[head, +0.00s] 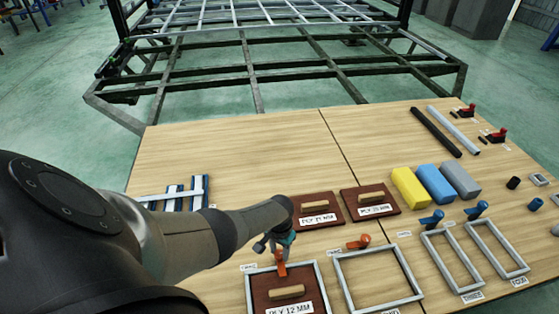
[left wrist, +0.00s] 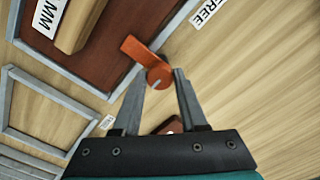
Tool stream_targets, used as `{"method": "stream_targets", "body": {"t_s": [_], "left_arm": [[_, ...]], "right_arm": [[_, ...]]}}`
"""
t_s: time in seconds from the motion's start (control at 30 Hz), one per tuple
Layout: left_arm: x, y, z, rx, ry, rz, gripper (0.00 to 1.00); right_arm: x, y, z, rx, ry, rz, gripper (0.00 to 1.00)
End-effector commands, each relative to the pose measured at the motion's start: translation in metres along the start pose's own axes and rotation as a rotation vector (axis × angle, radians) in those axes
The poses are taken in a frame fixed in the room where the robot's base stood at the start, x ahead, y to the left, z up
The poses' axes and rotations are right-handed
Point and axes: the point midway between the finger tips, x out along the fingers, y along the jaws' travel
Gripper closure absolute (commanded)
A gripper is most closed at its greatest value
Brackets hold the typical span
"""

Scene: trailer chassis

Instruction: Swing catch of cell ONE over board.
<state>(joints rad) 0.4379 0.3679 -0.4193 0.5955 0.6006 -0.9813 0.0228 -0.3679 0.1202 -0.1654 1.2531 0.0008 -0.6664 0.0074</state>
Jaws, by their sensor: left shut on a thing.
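The grey frame (head: 322,285) at the bottom centre of the head view holds a dark brown board (head: 262,299) marked PLY 12 MM, with a wooden grip bar. I take this frame as cell ONE; its label (head: 249,267) is too small to read. The orange catch (head: 281,263) is at its far rim. In the left wrist view the catch (left wrist: 134,50) lies across the grey rim, its free end over the edge of the brown board (left wrist: 110,45). My left gripper (left wrist: 160,76) is shut on the catch near its round pivot. My right gripper is not in view.
An empty grey frame (head: 419,277) with an orange catch (head: 359,242) is to the right. Two brown boards (head: 318,222) (head: 370,213) lie behind. Blue-catch frames (head: 456,287) and yellow, blue and grey blocks (head: 435,184) are farther right. The table's back left is clear.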

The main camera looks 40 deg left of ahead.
Motion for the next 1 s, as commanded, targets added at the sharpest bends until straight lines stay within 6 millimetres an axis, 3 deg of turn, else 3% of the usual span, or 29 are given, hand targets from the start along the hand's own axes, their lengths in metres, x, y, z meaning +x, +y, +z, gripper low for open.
{"method": "stream_targets", "body": {"t_s": [0.27,0.3,0.53,1.0], "left_arm": [[0.0004,0.0004,0.0007,-0.004,-0.002,0.002,1.00],[0.0004,0.0004,0.0007,-0.004,-0.002,0.002,0.56],[0.0002,0.0003,0.0003,-0.003,-0.001,0.001,0.30],[-0.0052,-0.0002,0.0000,-0.002,0.001,0.001,0.28]], "right_arm": [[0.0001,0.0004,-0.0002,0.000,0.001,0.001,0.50],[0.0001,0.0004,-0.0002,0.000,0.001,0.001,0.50],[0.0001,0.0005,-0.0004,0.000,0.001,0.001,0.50],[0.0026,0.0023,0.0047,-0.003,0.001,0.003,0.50]]}}
